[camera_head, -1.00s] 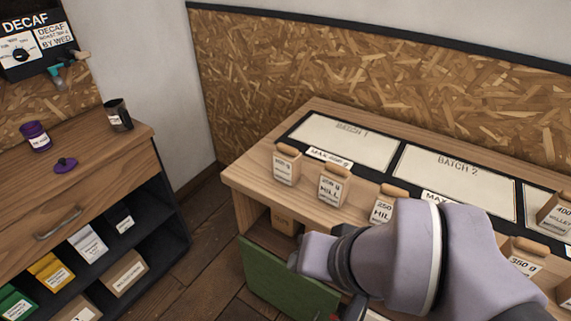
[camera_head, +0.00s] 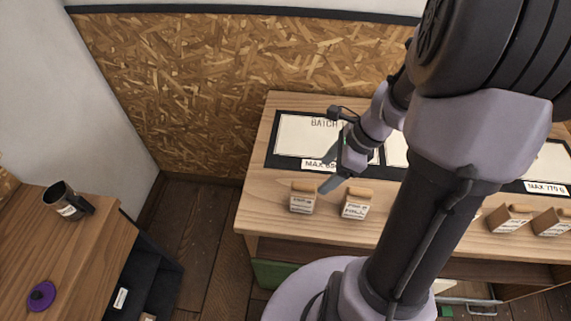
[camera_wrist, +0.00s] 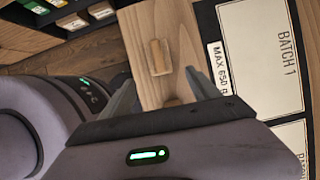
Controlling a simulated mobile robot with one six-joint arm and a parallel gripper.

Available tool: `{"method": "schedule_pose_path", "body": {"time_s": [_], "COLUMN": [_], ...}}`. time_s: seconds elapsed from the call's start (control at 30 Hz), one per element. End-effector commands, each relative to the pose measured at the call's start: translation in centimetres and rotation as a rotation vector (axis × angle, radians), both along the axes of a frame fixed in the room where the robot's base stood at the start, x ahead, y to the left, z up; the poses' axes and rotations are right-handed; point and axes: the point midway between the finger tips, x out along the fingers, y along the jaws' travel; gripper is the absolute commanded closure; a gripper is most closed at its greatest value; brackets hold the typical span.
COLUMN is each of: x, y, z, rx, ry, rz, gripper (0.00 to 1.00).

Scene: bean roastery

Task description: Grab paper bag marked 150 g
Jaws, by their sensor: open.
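Two paper bags with brown folded tops stand near the left front of the wooden table. The leftmost bag (camera_head: 303,198) has a label too small to read here. The second bag (camera_head: 355,204) stands to its right, label also unclear. My gripper (camera_head: 329,172) is over the table, just behind and above these bags, open and empty. In the wrist view my gripper (camera_wrist: 160,92) points down with its fingers apart. One bag (camera_wrist: 158,57) shows from above, beyond the fingertips. Another bag top (camera_wrist: 172,102) is partly hidden by my gripper body.
More bags (camera_head: 508,219) stand at the table's right front. Behind lie framed batch areas, including Batch 1 (camera_head: 295,133), with a "MAX" label. My arm hides the table's middle. At left, a counter (camera_head: 75,235) carries a dark cup (camera_head: 64,203) and a purple lid (camera_head: 41,296).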

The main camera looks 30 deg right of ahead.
Motion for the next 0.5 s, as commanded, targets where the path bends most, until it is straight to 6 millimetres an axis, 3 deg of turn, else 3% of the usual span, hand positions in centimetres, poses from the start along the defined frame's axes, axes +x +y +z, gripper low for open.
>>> {"method": "schedule_pose_path", "body": {"time_s": [0.03,0.13,0.37,0.5], "x": [0.3,1.0,1.9,2.6], "y": [0.6,1.5,2.6,3.8], "z": [-2.3,-5.0,-7.9,-10.6], "rx": [0.002,0.002,-0.002,-0.002], "ry": [0.003,0.003,-0.001,0.000], "rz": [0.004,0.005,0.006,0.007], "gripper": [0.29,0.29,0.29,0.29]}}
